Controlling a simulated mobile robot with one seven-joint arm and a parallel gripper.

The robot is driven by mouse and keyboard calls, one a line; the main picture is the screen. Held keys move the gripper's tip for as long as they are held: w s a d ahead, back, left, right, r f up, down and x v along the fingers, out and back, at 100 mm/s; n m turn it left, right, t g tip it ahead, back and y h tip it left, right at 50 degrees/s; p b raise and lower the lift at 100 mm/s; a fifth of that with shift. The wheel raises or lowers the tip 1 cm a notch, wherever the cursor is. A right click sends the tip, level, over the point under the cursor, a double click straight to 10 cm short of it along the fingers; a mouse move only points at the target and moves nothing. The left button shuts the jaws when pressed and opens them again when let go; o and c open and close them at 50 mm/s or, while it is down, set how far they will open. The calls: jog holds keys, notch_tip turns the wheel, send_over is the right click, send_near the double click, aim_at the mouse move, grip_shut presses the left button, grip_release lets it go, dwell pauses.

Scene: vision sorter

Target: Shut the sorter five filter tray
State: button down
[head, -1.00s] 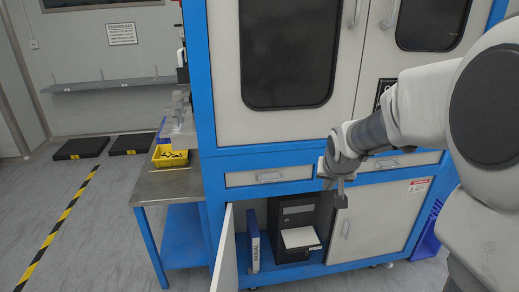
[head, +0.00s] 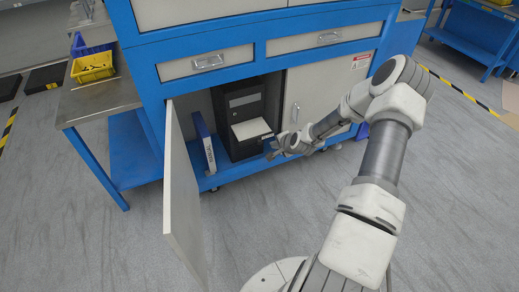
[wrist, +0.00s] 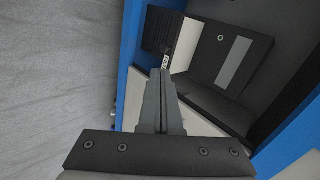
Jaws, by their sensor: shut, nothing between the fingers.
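A black box unit (head: 244,99) stands inside the open lower cabinet of the blue and white machine. A flat white-topped tray (head: 251,129) sticks out of its front, so it is open; I take it as the filter tray. In the wrist view the tray (wrist: 185,47) shows beyond the fingertips, with a small label on its edge. My gripper (head: 272,151) is shut and empty, just in front and to the right of the tray. In the wrist view the fingers (wrist: 160,73) are together, pointing towards the tray's front. I cannot tell whether they touch it.
The left cabinet door (head: 183,190) stands open towards me. The right door (head: 318,100) is closed, close by my arm. A blue binder (head: 203,143) stands left of the box. A side table (head: 95,100) holds a yellow bin (head: 93,68). The floor in front is clear.

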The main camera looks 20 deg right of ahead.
notch_tip(320, 180, down, 3)
jog(key=m, duration=0.1)
jog(key=b, duration=0.5)
send_near(260, 144)
notch_tip(260, 144, down, 4)
jog(key=shift+m, duration=0.4)
jog(key=shift+w+a+f+b, duration=0.15)
jog(key=shift+w+b, duration=0.45)
jog(key=shift+w, duration=1.45)
jog(key=shift+a, duration=0.15)
